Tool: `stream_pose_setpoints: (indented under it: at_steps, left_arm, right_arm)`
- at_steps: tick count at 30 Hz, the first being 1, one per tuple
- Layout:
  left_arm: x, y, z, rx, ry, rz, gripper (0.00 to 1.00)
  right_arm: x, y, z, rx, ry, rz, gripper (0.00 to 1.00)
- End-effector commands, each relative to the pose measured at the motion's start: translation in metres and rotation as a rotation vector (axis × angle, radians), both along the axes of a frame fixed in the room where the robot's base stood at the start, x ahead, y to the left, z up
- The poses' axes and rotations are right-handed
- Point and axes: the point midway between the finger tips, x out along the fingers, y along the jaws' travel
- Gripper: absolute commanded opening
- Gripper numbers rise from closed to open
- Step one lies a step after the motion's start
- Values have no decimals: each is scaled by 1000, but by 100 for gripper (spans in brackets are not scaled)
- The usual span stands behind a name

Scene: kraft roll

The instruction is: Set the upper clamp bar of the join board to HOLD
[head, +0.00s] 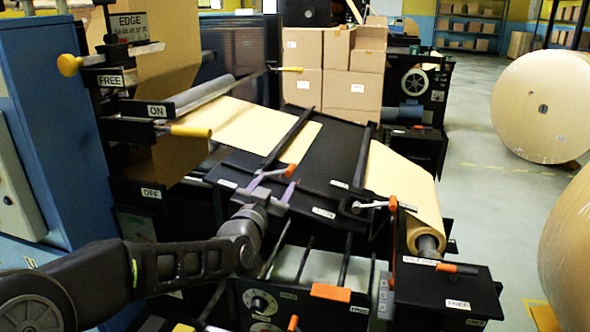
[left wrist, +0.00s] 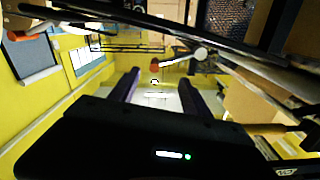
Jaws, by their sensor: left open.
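The join board (head: 322,158) is a dark sloping plate in the middle of the head view. Two dark clamp bars cross it: the left, higher one (head: 288,137) and the right, lower one (head: 363,153). The higher bar's metal lever with an orange tip (head: 290,171) lies at its near end; its orange knob (left wrist: 155,68) also shows in the left wrist view. My left gripper (head: 273,184) is open, its two purple fingers pointing at this lever. The knob appears just beyond the fingertips (left wrist: 160,80); contact cannot be told. Small labels are unreadable. My right gripper is out of view.
The lower bar's orange-tipped lever (head: 388,204) stands to the right. Kraft paper (head: 262,130) lies on the left of the board, and a roll (head: 405,185) feeds at the right. A panel with knobs (head: 262,303) is below. Cartons (head: 352,85) stand behind.

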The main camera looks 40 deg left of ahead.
Motion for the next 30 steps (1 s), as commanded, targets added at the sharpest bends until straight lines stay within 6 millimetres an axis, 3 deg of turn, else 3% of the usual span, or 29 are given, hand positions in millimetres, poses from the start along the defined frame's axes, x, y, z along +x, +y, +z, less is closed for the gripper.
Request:
stream_pose_setpoints:
  at_steps: [14,24,30]
  left_arm:
    - [8,2,0,4,4,-2,56]
    - [55,17,-1,4,5,-2,56]
    - [72,24,0,4,4,-2,56]
  right_arm:
    - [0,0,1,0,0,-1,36]
    - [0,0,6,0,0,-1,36]
    - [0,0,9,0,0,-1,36]
